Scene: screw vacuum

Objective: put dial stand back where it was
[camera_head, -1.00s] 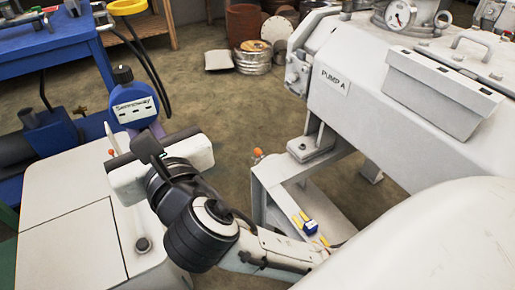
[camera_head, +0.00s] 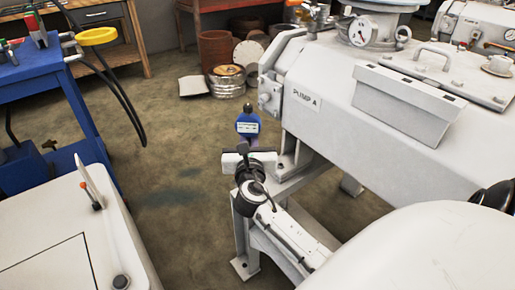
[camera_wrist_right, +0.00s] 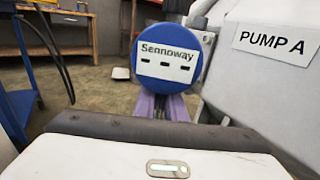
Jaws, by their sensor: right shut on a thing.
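The dial stand (camera_head: 247,126) has a blue round body and a white label with dark slots. In the right wrist view the dial stand (camera_wrist_right: 169,62) faces me with "Sennoway" on its label, roughly upright, with lavender parts below it. My right gripper (camera_head: 249,141) is shut on it and holds it beside the near left end of Pump A. Its lower end is hidden behind my gripper. My left gripper is not in view.
Pump A (camera_head: 370,105) fills the right, on a white frame (camera_head: 243,240). A white cabinet (camera_head: 70,235) stands at lower left, a blue bench (camera_head: 40,70) behind it. Cans (camera_head: 227,82) stand at the back. Open floor lies between cabinet and pump.

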